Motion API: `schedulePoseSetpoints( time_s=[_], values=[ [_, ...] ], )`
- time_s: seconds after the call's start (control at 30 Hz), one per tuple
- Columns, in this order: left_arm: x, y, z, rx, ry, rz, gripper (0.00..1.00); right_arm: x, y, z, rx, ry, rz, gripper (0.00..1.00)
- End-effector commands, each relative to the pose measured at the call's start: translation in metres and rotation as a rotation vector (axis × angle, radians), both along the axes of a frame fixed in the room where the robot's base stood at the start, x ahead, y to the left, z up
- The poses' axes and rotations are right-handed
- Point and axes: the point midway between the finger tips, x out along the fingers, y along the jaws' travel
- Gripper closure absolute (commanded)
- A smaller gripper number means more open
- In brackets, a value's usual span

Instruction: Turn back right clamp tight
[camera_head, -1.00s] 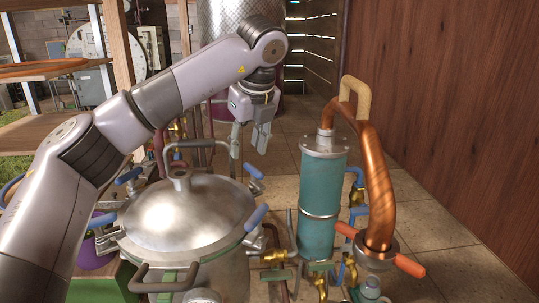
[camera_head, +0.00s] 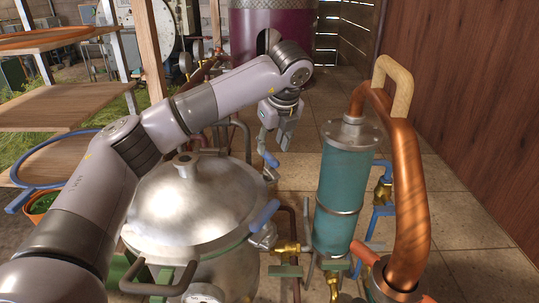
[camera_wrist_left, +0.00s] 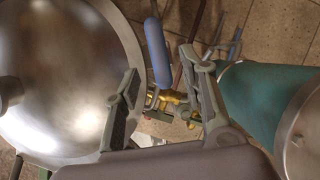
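The silver still pot (camera_head: 190,205) stands left of the teal condenser (camera_head: 345,185). The back right clamp's blue handle (camera_head: 268,158) rises at the lid's far right edge. My left gripper (camera_head: 280,142) hangs just above and behind this handle, pointing down. In the left wrist view the blue handle (camera_wrist_left: 157,52) shows between the two spread fingers (camera_wrist_left: 162,90), nearer the top of the picture. The fingers are open and empty, and I see no contact with the handle. The clamp's lower part is partly hidden. My right gripper is out of view.
The front right clamp's blue handle (camera_head: 264,215) stands at the near lid rim. A brass valve (camera_head: 287,247) sits between pot and condenser. A thick copper pipe (camera_head: 408,190) arches at the right. Tiled floor behind the condenser is clear.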

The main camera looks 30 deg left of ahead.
Motion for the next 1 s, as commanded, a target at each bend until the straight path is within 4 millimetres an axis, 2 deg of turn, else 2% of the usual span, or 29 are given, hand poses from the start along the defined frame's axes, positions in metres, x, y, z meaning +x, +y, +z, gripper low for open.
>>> schedulePoseSetpoints(
  time_s=[0.2, 0.4, 0.77, 1.0],
  values=[
    [0.010, 0.012, -0.038, 0.000, 0.004, 0.000, 0.61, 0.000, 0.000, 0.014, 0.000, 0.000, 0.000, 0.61],
    [0.017, 0.018, -0.058, 0.000, 0.001, 0.000, 0.61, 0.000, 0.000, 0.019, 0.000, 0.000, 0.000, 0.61],
    [0.018, 0.020, -0.063, 0.000, -0.001, 0.000, 0.61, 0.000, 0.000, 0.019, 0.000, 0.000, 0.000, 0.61],
    [0.018, 0.019, -0.063, 0.000, -0.001, 0.000, 0.77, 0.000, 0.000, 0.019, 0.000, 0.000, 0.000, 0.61]
  ],
)
